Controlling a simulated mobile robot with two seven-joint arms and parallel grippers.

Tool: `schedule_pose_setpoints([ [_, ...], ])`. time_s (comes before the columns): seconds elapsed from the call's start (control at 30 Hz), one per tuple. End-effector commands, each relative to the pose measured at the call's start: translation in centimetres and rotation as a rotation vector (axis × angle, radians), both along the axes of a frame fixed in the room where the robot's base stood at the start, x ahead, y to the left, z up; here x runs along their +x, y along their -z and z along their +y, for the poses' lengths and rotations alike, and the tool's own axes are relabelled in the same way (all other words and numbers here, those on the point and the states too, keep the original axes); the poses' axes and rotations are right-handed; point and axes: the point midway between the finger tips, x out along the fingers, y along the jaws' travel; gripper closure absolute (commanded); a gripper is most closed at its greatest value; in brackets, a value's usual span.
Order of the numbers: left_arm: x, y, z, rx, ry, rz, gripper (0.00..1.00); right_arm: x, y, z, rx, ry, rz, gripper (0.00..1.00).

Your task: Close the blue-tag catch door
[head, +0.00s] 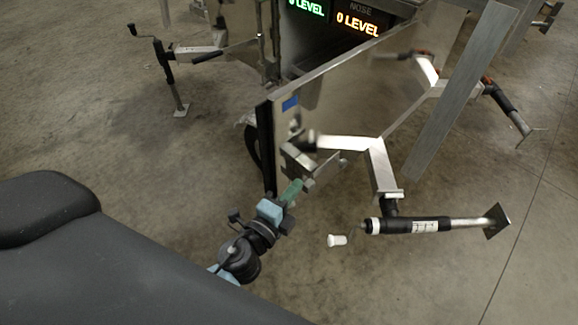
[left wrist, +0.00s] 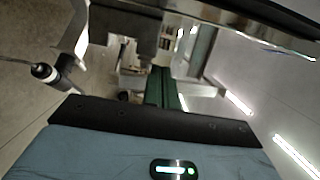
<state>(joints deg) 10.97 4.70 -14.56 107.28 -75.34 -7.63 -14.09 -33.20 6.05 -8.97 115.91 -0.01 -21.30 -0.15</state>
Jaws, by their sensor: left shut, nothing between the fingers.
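A blue tag (head: 290,104) sits on the upper part of a grey metal door panel (head: 283,125), whose near edge is dark. A metal catch block (head: 298,160) sticks out low on the panel. My left gripper (head: 295,188) is just below this block, its green fingers shut and empty. I cannot tell whether the fingertips touch the block. In the left wrist view the green fingers (left wrist: 163,88) point at grey metal parts, partly blurred. I cannot tell how far the door stands open. My right gripper is not in view.
Level displays (head: 362,22) glow at the top. Another jack (head: 175,70) stands at upper left. Open concrete floor lies between.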

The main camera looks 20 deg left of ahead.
Motion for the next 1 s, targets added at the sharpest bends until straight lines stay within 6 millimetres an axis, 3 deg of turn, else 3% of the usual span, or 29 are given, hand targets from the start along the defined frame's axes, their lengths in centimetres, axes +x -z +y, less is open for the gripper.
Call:
schedule_pose_setpoints([
  [0.2, 4.1, -0.2, -0.6, -0.001, 0.000, -0.002, 1.00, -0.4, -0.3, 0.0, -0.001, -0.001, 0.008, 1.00],
  [0.5, 5.1, 0.0, 2.7, 0.001, 0.000, 0.001, 1.00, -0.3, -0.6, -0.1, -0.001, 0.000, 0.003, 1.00],
  [1.0, 5.3, 0.0, 3.2, 0.000, 0.002, 0.000, 1.00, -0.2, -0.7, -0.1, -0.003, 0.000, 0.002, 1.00],
])
